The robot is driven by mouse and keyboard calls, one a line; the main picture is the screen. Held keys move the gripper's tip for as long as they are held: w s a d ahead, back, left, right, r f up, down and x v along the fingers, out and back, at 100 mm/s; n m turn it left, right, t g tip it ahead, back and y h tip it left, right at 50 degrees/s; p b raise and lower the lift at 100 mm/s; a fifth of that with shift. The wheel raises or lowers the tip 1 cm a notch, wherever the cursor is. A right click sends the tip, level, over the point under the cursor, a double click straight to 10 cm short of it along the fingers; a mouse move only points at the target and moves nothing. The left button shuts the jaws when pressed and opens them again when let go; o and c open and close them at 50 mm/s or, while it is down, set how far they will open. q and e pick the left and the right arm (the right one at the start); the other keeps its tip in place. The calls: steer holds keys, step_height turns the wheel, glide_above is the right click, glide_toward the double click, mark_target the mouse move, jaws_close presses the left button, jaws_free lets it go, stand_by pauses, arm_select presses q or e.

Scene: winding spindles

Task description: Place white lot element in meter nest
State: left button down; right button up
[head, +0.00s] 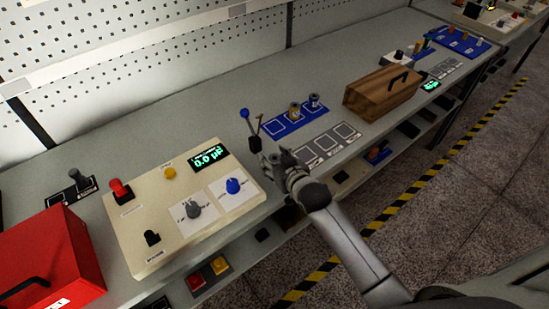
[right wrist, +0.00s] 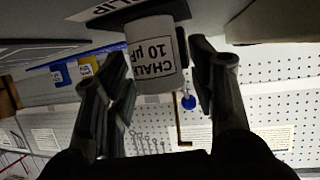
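The white lot element, a cylinder marked "CHALK 10 µF" (right wrist: 155,55), shows upside down in the right wrist view, between the fingers of my right gripper (right wrist: 160,75). In the head view my right gripper (head: 283,160) is low over the bench, beside the strip of pale squares (head: 325,143), and hides the element. The cream meter panel (head: 140,222) stands to its left, with a lit display (head: 208,158) reading 0.0 µF. I cannot clearly pick out the nest. My left gripper is not in view.
A blue tray (head: 270,128) holds a yellow and a blue element at its right end. A blue-knobbed lever (head: 245,114) stands just behind my right gripper. A wooden box (head: 380,95) is farther right, a red box (head: 50,260) at the left. A pegboard (head: 150,50) backs the bench.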

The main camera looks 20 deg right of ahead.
steer(key=shift+r, duration=0.25)
steer(key=shift+s, duration=0.3)
steer(key=b+v, duration=0.1)
steer(key=v, duration=1)
steer(key=shift+s, duration=0.2)
